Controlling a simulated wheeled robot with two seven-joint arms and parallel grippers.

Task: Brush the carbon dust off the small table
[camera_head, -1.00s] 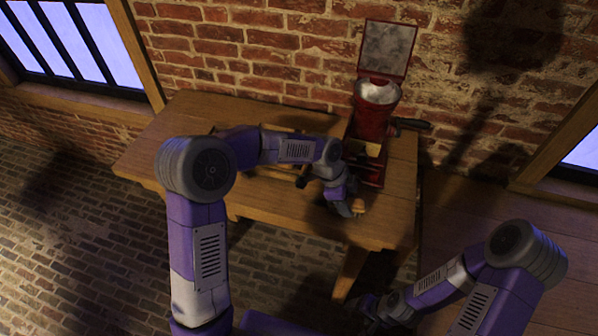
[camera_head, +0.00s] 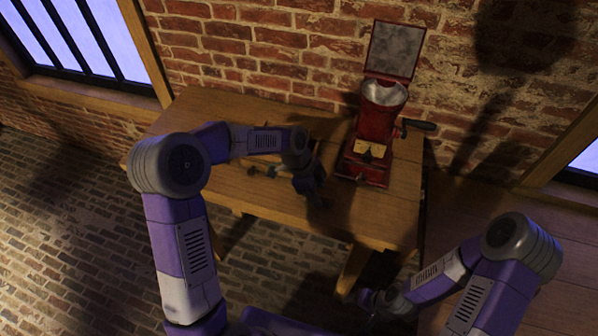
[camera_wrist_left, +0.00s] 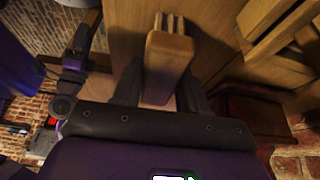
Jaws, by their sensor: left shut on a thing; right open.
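The small wooden table (camera_head: 225,107) stands against the brick wall. My left gripper (camera_head: 320,200) is low over its front part, left of the red grinder. In the head view the brush is hidden or too dark to tell. I cannot pick out carbon dust from the shadow around the gripper. My right gripper (camera_head: 372,302) is open and empty, low beyond the table's front edge.
A red grinder (camera_head: 377,120) with a raised lid and side crank stands at the table's right back. It also shows in the left wrist view (camera_wrist_left: 255,110). The table's left part is clear.

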